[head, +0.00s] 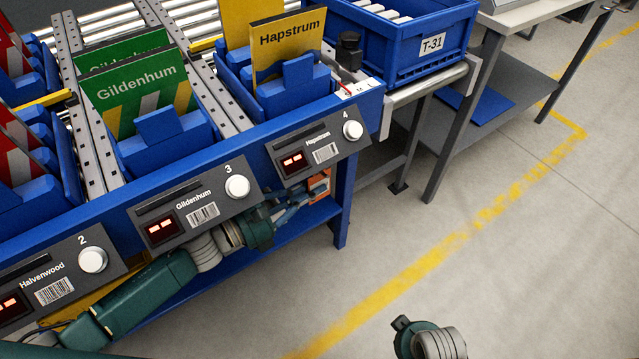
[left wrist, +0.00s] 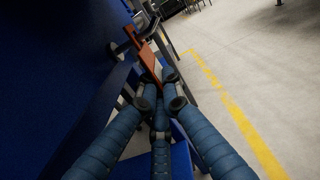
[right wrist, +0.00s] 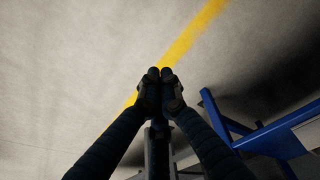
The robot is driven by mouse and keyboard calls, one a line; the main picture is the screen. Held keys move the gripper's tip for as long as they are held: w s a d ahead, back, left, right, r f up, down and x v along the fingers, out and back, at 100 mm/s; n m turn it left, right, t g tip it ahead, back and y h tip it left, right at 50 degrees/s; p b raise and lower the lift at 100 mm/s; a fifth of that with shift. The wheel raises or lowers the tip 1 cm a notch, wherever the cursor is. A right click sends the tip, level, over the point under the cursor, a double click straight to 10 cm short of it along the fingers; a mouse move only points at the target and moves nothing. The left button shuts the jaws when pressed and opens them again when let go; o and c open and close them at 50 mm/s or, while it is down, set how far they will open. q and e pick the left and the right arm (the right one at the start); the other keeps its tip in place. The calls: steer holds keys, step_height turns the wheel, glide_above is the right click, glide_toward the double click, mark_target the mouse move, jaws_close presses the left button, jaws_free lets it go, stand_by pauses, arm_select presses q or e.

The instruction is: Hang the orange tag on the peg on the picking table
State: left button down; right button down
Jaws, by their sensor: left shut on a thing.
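The orange tag (head: 319,185) shows in part below the station 4 panel of the blue picking table (head: 342,205), near the table's right leg. My left gripper (head: 298,203) is shut on it. In the left wrist view the tag (left wrist: 150,62) stands out edge-on beyond the fingertips (left wrist: 162,92). A dark rod-like part (left wrist: 120,48) lies close to the tag's far end there; I cannot tell whether it is the peg or whether they touch. In the right wrist view my right gripper (right wrist: 160,76) has its fingertips together, empty, above the floor.
Label panels with white knobs (head: 237,187) line the table front above my left arm. Green and yellow cards stand in blue holders (head: 165,138). A blue T-31 crate (head: 400,45) and a grey bench (head: 535,20) stand to the right. The floor with its yellow line is clear.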

arm_select(q)
steer(key=shift+r, duration=0.25)
steer(key=shift+w, duration=0.1)
arm_select(e)
steer(key=shift+s+f, duration=0.15)
steer(key=shift+f, duration=0.2)
steer(key=shift+r, duration=0.1)
arm_select(q)
steer(key=shift+d+r, duration=0.1)
arm_select(e)
steer(key=shift+w, duration=0.25)
arm_select(q)
steer(key=shift+s+d, duration=0.4)
steer(key=shift+s, duration=0.35)
arm_select(e)
steer(key=shift+s+f, duration=0.2)
steer(key=shift+f, duration=0.25)
arm_select(q)
steer(key=shift+s, duration=0.1)
arm_select(e)
steer(key=shift+w, duration=0.1)
arm_select(q)
steer(key=shift+d, duration=0.1)
